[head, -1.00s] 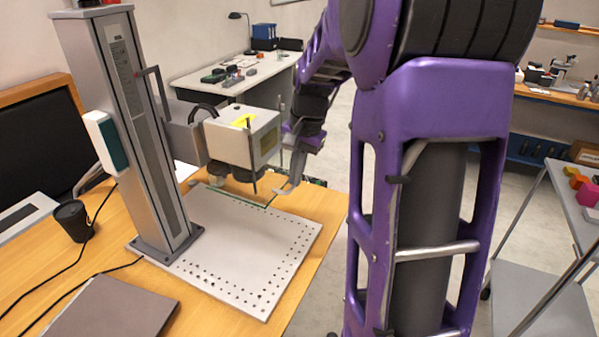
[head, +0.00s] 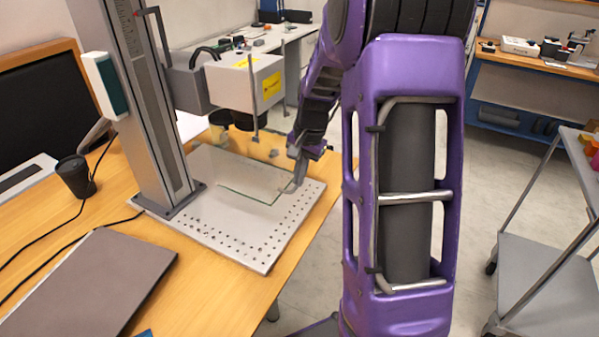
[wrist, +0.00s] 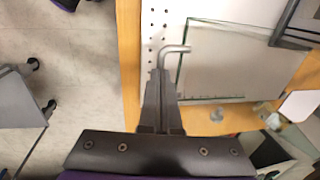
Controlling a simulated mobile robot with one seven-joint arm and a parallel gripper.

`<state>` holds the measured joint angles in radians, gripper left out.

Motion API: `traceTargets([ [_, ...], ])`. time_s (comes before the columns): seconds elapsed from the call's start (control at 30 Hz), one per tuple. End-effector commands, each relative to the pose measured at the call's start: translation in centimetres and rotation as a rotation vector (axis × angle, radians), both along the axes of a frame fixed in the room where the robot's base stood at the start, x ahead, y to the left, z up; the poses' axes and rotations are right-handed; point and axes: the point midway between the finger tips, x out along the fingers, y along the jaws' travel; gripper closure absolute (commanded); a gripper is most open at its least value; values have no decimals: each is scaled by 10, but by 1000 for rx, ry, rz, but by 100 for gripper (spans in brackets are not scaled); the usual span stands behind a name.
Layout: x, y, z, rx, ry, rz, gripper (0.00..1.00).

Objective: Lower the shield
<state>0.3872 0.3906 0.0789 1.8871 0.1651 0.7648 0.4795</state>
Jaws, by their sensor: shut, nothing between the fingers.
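The shield, a clear glass panel with greenish edges (head: 247,192), hangs under the laser head (head: 235,82), its lower edge over the perforated plate (head: 228,238). I cannot tell whether it touches the plate. In the wrist view the shield (wrist: 225,65) lies right of the fingers. My gripper (head: 298,178) is low at the shield's right side, with its fingers (wrist: 160,80) closed together. A bent metal rod (wrist: 176,48) shows at the fingertips beside the glass edge. Whether they touch is unclear.
The column (head: 150,110) stands on the plate's left. A laptop (head: 90,285) and a dark cup (head: 73,176) are on the wooden table. A grey cart (head: 535,270) is at the right. The plate's front is clear.

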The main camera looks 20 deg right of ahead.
Motion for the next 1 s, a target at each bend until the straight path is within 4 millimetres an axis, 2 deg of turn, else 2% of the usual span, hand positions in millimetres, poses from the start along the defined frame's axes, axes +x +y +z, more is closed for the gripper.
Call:
traceTargets([
  [0.03, -2, 0, -6, 1, 6, 1, 100],
  [0.37, -3, 1, -9, 3, 12, 2, 100],
  [0.53, -3, 0, -3, 2, 13, 3, 100],
  [0.67, -2, -1, 16, 2, 9, 2, 100],
  [0.87, 0, -5, 55, -2, -4, 3, 100],
  [1.0, -5, -9, 89, -3, -7, 2, 100],
])
